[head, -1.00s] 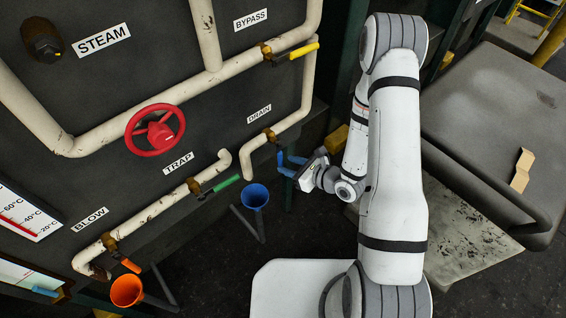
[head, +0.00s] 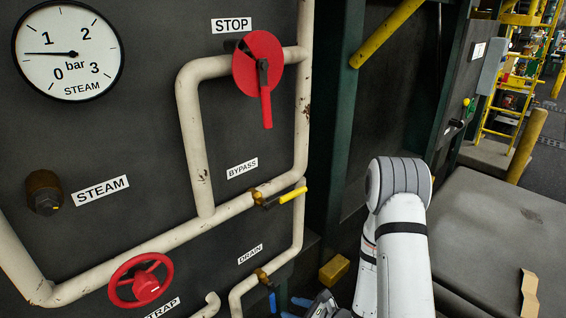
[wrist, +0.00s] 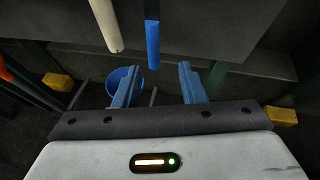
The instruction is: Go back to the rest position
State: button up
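My gripper (wrist: 157,88) is open in the wrist view, its two blue fingers apart with nothing between their tips. The blue DRAIN lever (wrist: 152,44) hangs down just beyond the fingers, and I see no contact. In the head view the gripper (head: 292,308) is cut off by the bottom edge, just right of the blue lever (head: 273,302). My white arm rises at the right of the panel. A blue funnel (wrist: 122,80) shows beyond the left finger, partly hidden by it.
The dark panel carries cream pipes, a red handwheel (head: 141,281), a red STOP disc (head: 258,62) with a handle pointing down, a yellow BYPASS lever (head: 292,196) and a steam gauge (head: 68,52). A grey covered block (head: 490,235) stands right of my arm.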

jog(key=w+d+r+n+h, duration=0.3)
jog(key=d+r+n+h, duration=0.7)
jog(key=d+r+n, duration=0.4)
jog(key=s+a+r+n+g, duration=0.1)
jog(key=s+r+n+g, duration=0.1)
jog(key=s+r+n, duration=0.3)
jog(key=s+a+r+n+g, duration=0.2)
jog(key=s+r+n, duration=0.3)
jog(key=s+r, duration=0.4)
jog(key=s+g, duration=0.1)
jog(key=s, duration=0.3)
jog(key=shift+s+n, duration=0.3)
